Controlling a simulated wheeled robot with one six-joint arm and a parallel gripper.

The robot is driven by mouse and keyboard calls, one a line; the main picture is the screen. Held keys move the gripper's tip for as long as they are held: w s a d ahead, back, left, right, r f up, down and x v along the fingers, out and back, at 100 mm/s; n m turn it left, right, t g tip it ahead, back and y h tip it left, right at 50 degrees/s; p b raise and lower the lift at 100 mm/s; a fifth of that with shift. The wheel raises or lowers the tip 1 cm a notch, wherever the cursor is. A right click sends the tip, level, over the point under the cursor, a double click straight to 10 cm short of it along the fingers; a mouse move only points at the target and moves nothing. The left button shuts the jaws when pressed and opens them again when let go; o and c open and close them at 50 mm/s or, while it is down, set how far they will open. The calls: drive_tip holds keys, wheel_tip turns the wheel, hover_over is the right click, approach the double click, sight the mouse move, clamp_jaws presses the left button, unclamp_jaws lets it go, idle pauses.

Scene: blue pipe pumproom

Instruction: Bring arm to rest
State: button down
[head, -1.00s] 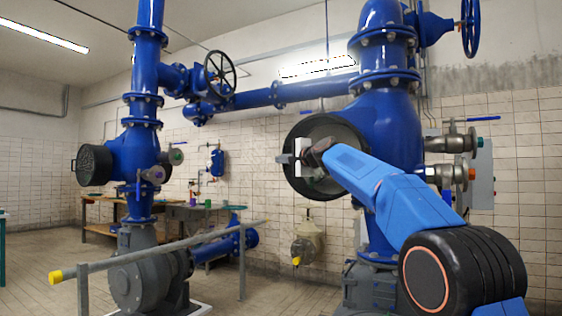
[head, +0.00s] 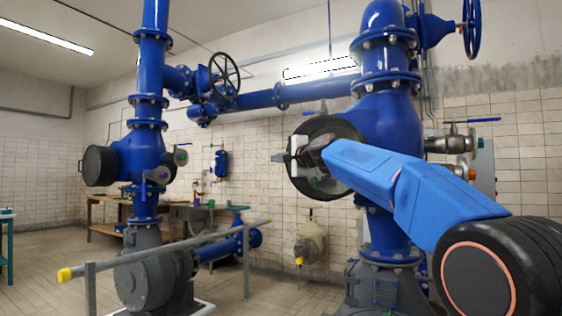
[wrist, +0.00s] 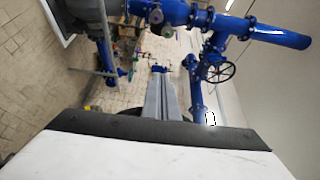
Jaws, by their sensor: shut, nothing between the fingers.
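My blue arm (head: 440,200) reaches from the lower right of the head view toward the middle. My gripper (head: 278,158) is at its end, pointing left, in front of the dark round flange of the right-hand blue pump pipe. It looks shut and empty. In the wrist view my gripper (wrist: 161,78) shows as two grey fingers lying side by side, with nothing between them. The pale wrist housing fills the lower part of that view and hides what is behind it.
A large blue vertical pipe (head: 385,130) stands close behind my arm. A grey railing (head: 165,248) with a yellow end crosses the lower left. A workbench (head: 110,232) stands at the back.

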drive_tip(key=shift+s+a+f, duration=0.1)
drive_tip(key=shift+s+a, duration=0.1)
drive_tip(key=shift+s, duration=0.45)
drive_tip(key=shift+s+a+r, duration=0.1)
drive_tip(key=shift+s+a, duration=0.15)
drive_tip(key=shift+s, duration=0.35)
drive_tip(key=shift+s+a+f, duration=0.1)
drive_tip(key=shift+s+a, duration=0.1)
drive_tip(key=shift+s, duration=0.45)
drive_tip(key=shift+s, duration=0.1)
drive_tip(key=s+d+f+n+g+h, duration=0.3)
drive_tip(key=s+d+f, duration=0.6)
drive_tip(key=s+f, duration=0.9)
drive_tip(key=s+d+f+n+g+h, duration=0.3)
drive_tip(key=s+d+f, duration=0.7)
drive_tip(key=s+f, duration=0.8)
drive_tip(key=s+d+f+n+g+h, duration=0.3)
drive_tip(key=s+d+f, duration=0.7)
drive_tip(key=s+f, duration=0.8)
drive_tip(key=shift+s+f+n+g+h, duration=0.4)
drive_tip(key=shift+f+n+g, duration=0.2)
drive_tip(key=shift+f+n, duration=0.5)
